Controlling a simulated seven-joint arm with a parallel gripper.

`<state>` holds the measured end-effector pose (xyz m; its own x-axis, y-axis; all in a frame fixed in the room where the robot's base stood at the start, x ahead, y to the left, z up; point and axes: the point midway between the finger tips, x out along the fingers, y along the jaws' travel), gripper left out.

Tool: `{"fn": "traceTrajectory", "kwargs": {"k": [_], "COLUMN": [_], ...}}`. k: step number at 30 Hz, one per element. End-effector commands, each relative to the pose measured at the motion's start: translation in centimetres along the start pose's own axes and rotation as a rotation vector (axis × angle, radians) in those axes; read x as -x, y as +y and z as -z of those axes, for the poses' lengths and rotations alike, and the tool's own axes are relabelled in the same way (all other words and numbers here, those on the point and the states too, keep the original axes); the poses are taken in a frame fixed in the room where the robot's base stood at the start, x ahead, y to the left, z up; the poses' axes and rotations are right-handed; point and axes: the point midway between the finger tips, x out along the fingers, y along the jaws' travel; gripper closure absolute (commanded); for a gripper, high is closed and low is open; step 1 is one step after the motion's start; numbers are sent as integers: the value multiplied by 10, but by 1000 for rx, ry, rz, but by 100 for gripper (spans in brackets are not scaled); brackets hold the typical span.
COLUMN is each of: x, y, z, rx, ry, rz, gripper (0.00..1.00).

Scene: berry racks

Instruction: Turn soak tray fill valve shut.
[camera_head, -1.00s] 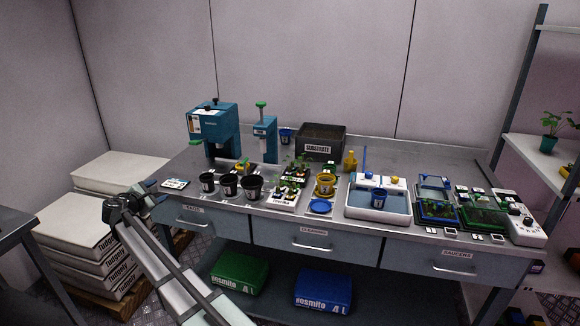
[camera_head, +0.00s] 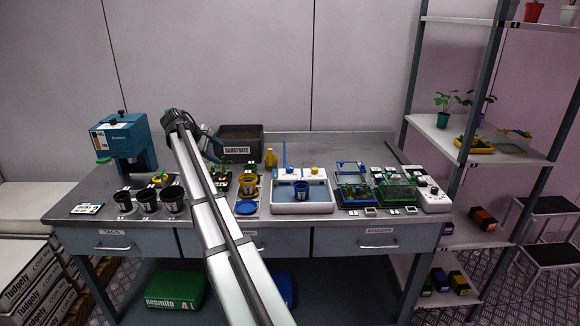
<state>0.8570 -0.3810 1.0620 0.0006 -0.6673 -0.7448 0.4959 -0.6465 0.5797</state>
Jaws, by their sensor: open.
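The soak tray (camera_head: 331,207) is a white basin on the bench, right of the middle, with a dark blue pot (camera_head: 302,190) standing in it. Along its back ledge are a blue knob (camera_head: 289,171) and a yellow knob (camera_head: 316,170). A thin blue upright (camera_head: 285,152) rises behind the blue knob. I cannot tell from this view which knob is the fill valve or how it is turned. My gripper (camera_head: 217,156) is open above the seedling area, left of the tray and apart from both knobs. Its fingers are small and dark here.
Black pots (camera_head: 147,202) stand at the bench's front left. A yellow pot (camera_head: 248,189) and blue saucer (camera_head: 246,208) lie just left of the tray. A yellow bottle (camera_head: 270,158) and substrate bin (camera_head: 252,137) stand behind. A blue-framed tray (camera_head: 352,194) crowds the right side.

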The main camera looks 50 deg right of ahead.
Motion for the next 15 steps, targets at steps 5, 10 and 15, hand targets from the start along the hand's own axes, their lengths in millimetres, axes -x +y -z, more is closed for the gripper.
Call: {"fn": "traceTrajectory", "kwargs": {"k": [5,10,15], "x": [-46,-80,-108], "y": [18,32,45], "z": [-52,-100,-150], "rx": [-150,-299,-450], "ry": [83,172,264], "rz": [137,258,369], "gripper": [40,40,40]}}
